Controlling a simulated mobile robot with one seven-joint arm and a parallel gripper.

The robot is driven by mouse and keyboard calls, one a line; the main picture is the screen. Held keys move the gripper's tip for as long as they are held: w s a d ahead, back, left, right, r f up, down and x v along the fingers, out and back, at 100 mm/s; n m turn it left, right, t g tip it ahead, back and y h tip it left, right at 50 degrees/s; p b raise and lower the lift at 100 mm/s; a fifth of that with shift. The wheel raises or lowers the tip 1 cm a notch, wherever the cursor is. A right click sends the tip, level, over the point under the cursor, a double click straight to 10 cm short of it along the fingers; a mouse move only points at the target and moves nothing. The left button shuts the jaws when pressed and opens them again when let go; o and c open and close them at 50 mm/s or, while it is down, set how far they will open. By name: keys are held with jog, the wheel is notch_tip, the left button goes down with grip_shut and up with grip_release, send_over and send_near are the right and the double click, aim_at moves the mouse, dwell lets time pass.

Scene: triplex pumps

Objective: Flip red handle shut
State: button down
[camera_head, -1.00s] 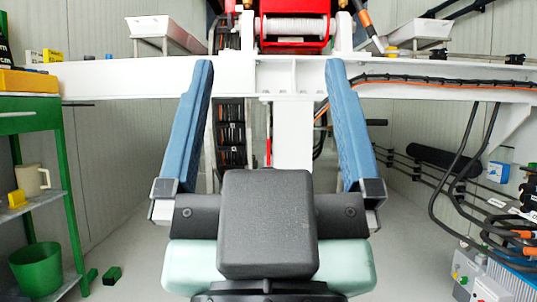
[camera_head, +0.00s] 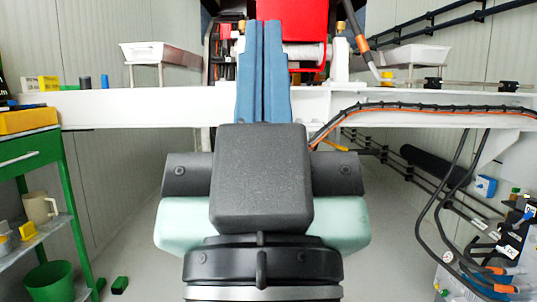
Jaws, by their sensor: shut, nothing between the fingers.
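My gripper (camera_head: 263,25) is in the middle of the picture, its two blue fingers shut together with nothing between them. The fingers point away from me, and their tips overlap the front of the pump unit behind the white beam (camera_head: 150,107). A red block (camera_head: 310,20) on the pump unit shows to the right of the fingertips, above a pale cylinder. I cannot make out a red handle as a separate part. My fingers and gripper body hide the area below the pump. I cannot tell whether the fingers touch anything.
White trays stand on the beam at left (camera_head: 160,54) and right (camera_head: 410,54). A green shelf unit (camera_head: 35,150) with a mug (camera_head: 40,208) stands at left. Black cables (camera_head: 425,215) hang at right.

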notch_tip(320, 180, up, 12)
jog(key=p, duration=0.9)
jog(key=shift+f, duration=0.15)
jog(key=shift+w, duration=0.1)
